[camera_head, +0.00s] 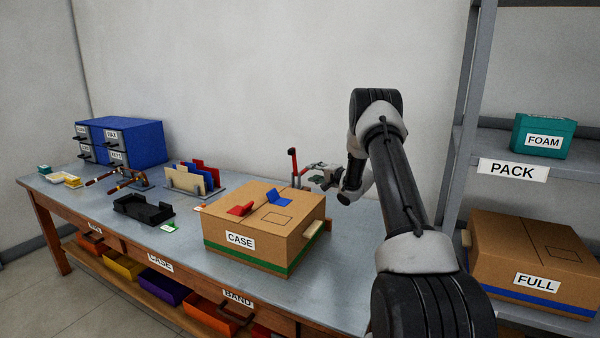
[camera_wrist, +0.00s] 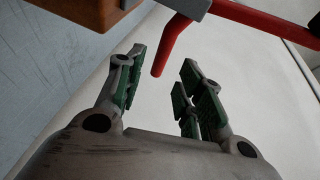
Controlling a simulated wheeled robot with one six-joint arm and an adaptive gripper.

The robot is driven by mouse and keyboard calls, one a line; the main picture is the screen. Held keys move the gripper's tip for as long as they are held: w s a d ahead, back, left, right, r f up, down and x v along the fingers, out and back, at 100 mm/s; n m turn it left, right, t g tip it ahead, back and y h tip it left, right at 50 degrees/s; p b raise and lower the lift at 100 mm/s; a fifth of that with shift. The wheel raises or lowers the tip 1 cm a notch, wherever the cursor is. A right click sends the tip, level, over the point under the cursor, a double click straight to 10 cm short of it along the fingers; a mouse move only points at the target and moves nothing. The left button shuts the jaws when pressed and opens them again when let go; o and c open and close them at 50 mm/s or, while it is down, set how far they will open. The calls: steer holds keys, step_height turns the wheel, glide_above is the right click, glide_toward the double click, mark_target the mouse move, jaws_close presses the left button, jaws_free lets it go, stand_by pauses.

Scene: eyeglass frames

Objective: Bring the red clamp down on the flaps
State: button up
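The red clamp (camera_head: 293,158) stands upright behind the cardboard box labelled CASE (camera_head: 225,232). My gripper (camera_head: 314,172) is just right of the clamp, behind the box. In the wrist view my gripper (camera_wrist: 162,70) is open, with green pads apart. The red bar of the clamp (camera_wrist: 172,45) reaches toward the gap between the fingertips. Nothing is gripped. The clamp's base is hidden behind the box in the head view.
On the bench (camera_head: 90,187) are blue drawers (camera_head: 137,142), a rack of upright panels (camera_head: 193,178) and a black tray (camera_head: 143,209). A shelf on the right holds a box labelled FULL (camera_head: 500,245) and a teal FOAM box (camera_head: 540,128). The wall is close behind the bench.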

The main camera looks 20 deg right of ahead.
mark_target(306, 171)
steer(key=x, duration=0.6)
steer(key=shift+w+a, duration=0.1)
steer(key=shift+w, duration=0.25)
steer(key=shift+c, duration=0.2)
jaws_close()
